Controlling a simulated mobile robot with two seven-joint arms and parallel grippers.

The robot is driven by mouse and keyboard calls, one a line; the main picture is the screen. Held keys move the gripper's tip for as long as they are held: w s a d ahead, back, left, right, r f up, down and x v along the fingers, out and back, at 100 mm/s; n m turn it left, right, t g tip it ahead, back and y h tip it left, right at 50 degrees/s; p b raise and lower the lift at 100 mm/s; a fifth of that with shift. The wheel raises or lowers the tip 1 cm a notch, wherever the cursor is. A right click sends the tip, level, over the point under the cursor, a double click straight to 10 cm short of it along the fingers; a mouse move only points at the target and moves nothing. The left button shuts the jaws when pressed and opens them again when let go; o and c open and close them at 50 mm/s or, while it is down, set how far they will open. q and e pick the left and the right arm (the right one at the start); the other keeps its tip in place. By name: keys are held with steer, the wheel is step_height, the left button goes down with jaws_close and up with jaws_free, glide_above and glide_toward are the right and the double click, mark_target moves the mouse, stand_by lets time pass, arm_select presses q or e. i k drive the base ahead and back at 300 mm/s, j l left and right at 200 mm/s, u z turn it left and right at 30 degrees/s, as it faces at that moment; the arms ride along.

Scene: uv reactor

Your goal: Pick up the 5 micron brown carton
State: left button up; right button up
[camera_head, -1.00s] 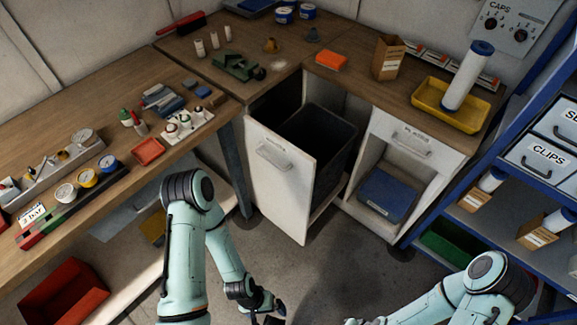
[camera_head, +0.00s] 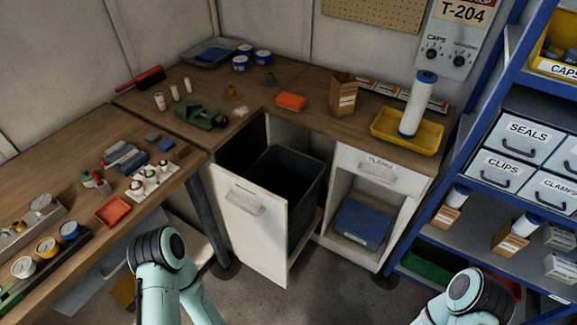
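A tall open brown carton (camera_head: 343,95) with a pale label stands on the back bench. Two more brown cartons stand on the blue shelf at the right, one on the left (camera_head: 445,217) and one nearer the middle (camera_head: 508,240). Each of these has a white cartridge with a blue cap standing out of it. The labels are too small to read, so I cannot tell which carton is 5 micron. Both of my arms show at the bottom edge, but neither gripper is in view.
A yellow tray (camera_head: 406,137) with an upright white filter (camera_head: 418,104) is on the bench. A cabinet door (camera_head: 246,226) stands open beside a black bin (camera_head: 283,187). Labelled drawers (camera_head: 528,135) sit above the cartons; white boxes (camera_head: 560,268) stand right of them. A green bin (camera_head: 430,267) is below.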

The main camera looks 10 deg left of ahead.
mark_target(344, 88)
steer(key=i+l, duration=0.35)
steer(key=i+l+u, duration=0.2)
steer(key=l+u, duration=0.25)
steer(key=i+l+u, duration=0.15)
steer(key=u, duration=0.3)
steer(key=l, duration=0.1)
